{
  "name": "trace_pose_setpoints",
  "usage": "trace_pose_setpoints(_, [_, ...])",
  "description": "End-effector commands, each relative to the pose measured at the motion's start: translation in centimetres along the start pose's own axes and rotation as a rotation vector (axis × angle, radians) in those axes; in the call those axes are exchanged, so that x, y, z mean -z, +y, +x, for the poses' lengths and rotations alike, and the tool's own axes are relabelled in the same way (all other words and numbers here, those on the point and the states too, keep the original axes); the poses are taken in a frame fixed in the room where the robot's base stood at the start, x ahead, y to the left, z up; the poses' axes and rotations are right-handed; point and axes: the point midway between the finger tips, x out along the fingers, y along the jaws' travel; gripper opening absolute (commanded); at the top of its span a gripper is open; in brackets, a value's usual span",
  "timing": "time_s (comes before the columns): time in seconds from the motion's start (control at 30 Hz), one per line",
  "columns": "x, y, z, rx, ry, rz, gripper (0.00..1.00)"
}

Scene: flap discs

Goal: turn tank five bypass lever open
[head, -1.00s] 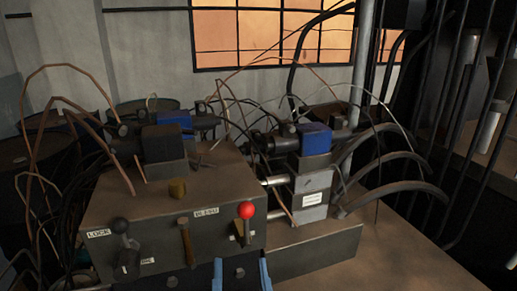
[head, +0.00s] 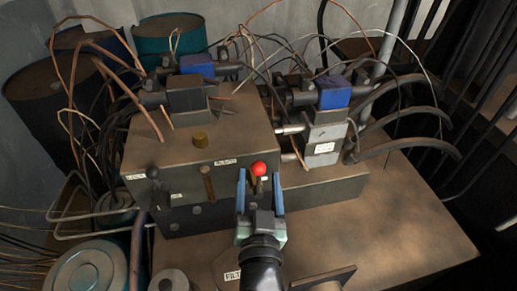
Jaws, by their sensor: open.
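A lever with a red ball knob (head: 258,168) stands at the right end of the front of a brown metal box (head: 230,130) in the head view. A black-knobbed lever (head: 153,173) is at the left end of that front, and a brown flat handle (head: 208,184) is between them. I cannot read any label naming tank five or a bypass. My gripper (head: 260,180) is open, its two blue fingers pointing at the box. The red knob shows between the fingertips; I cannot tell whether they touch it. The lower part of the red lever is partly hidden.
Blue-capped valves (head: 334,92) with cables and hoses stand behind and right of the box. Drums (head: 168,35) stand at the back left, and a pale lidded drum (head: 88,275) at front left. The bench top (head: 400,220) is clear on the right.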

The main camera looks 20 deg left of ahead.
Motion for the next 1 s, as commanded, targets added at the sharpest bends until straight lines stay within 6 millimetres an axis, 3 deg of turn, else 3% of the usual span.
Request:
trace_pose_setpoints(0.2, [0.3,-0.1,4.0,0.002,0.000,-0.001,0.69])
trace_pose_setpoints(0.4, [0.1,-0.1,6.1,0.001,0.000,0.001,0.69])
trace_pose_setpoints(0.83, [0.0,0.0,6.9,0.001,-0.001,0.000,0.69])
trace_pose_setpoints(1.0, [0.0,0.0,6.9,0.001,-0.001,0.000,0.40])
